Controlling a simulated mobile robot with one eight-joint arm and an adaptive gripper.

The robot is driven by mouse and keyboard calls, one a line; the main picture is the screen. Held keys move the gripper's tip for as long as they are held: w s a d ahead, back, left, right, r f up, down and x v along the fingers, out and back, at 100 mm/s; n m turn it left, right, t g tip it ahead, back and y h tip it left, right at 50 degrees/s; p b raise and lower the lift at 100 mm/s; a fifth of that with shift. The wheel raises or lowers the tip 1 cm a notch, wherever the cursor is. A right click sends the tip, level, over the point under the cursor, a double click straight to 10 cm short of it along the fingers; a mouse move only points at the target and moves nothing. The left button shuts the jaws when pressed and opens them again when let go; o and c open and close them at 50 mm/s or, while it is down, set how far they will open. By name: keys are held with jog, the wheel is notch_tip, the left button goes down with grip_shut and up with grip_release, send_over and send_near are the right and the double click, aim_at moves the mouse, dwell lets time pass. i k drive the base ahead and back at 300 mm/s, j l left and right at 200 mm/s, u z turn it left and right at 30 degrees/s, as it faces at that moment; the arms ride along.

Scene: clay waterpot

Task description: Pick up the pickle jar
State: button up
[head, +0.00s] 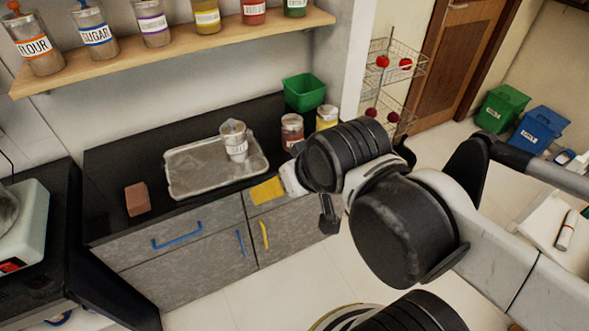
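I cannot tell for sure which jar is the pickle jar, as most labels are too small to read. A jar with green contents (295,7) stands at the right end of the wall shelf, cut off by the top edge. My gripper (326,214) is mostly hidden behind my wrist, in front of the counter's right part. Its fingers are not clear, and I see nothing held.
A metal tray (190,190), a brown block (137,199), a yellow cloth-like piece (267,190) and a green bin (304,92) are on the counter. The shelf (180,41) overhangs it. A wire rack (398,62) stands to the right. Floor shows in front of the cabinets.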

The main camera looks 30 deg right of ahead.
aim_at(292, 127)
jog(key=l+u, duration=0.1)
jog(key=l, duration=0.35)
jog(key=k+l+u, duration=0.1)
jog(key=l, duration=0.4)
jog(key=k+l+u, duration=0.1)
jog(key=l, duration=0.35)
jog(key=k+l+u, duration=0.1)
jog(key=l, duration=0.35)
jog(key=k+l+u, duration=0.1)
jog(key=l, duration=0.35)
jog(key=k, duration=0.1)
